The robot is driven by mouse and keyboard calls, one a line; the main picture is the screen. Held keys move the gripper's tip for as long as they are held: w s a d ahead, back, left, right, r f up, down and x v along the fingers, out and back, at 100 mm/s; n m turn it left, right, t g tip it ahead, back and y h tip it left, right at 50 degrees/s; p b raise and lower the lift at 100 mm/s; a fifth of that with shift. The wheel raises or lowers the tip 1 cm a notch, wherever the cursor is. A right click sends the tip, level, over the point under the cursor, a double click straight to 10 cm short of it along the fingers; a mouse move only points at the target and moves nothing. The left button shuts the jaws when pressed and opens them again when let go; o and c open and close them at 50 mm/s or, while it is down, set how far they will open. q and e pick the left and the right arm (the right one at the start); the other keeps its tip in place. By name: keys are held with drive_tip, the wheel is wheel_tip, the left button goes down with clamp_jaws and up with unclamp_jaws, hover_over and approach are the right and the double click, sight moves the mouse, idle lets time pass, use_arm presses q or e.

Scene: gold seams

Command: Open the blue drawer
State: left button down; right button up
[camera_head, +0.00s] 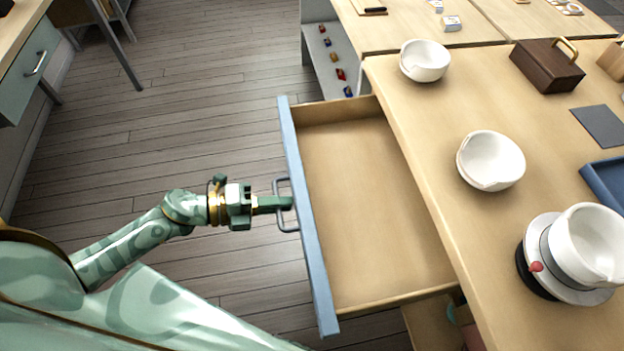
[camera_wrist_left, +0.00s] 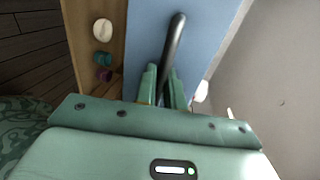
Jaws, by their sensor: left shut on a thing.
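The blue drawer (camera_head: 308,235) sits under the wooden table and is pulled well out, its wooden inside bare. Its blue front also fills the upper middle of the left wrist view (camera_wrist_left: 203,32). A grey bar handle (camera_head: 281,221) stands off the front, and shows in the left wrist view (camera_wrist_left: 175,42). My left gripper (camera_head: 285,203) is shut on the handle; its green fingers also show in the left wrist view (camera_wrist_left: 164,88), on either side of the bar. My right gripper is in neither view.
White bowls (camera_head: 492,161) stand on the table (camera_head: 440,185), one tilted on a round device (camera_head: 545,262) at the right. A dark wooden box (camera_head: 547,66) with a gold handle stands behind. The floor (camera_head: 200,110) left of the drawer is clear. Another drawer (camera_head: 32,70) is at the upper left.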

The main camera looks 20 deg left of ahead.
use_arm(q)
drive_tip(key=shift+f+v, duration=0.15)
drive_tip(key=shift+v, duration=0.6)
drive_tip(key=shift+f+v, duration=0.15)
drive_tip(key=shift+v, duration=0.6)
drive_tip(key=c, duration=1.9)
unclamp_jaws()
drive_tip(key=shift+a, duration=0.1)
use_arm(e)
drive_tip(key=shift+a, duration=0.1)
